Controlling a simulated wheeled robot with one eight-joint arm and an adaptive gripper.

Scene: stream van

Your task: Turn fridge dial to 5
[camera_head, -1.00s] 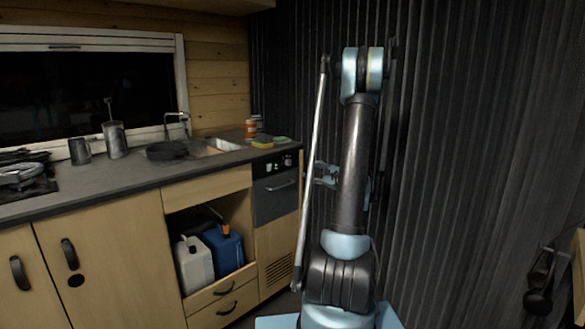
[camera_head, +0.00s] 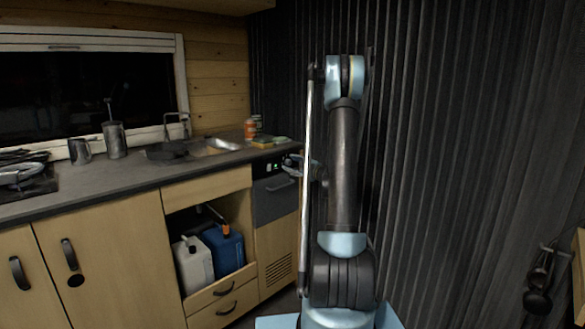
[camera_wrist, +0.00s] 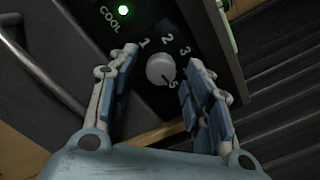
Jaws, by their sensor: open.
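The fridge (camera_head: 274,200) is a dark front under the counter's right end in the head view. Its dial (camera_wrist: 161,70) is a small pale round knob on the black panel in the wrist view. The printed numbers 1, 2 and 3 curve along its upper side, and a 5 shows close below it. I cannot tell clearly where its pointer aims. My gripper (camera_wrist: 164,60) is open, with one finger on each side of the dial and gaps to both. In the head view my gripper (camera_head: 296,164) is at the panel's right end and hides the dial.
A lit green lamp (camera_wrist: 123,10) and the word COOL sit at the panel's upper left. A ribbed dark wall (camera_head: 440,150) stands right of the fridge. Cans (camera_head: 250,129) and a sponge (camera_head: 265,143) lie on the counter above.

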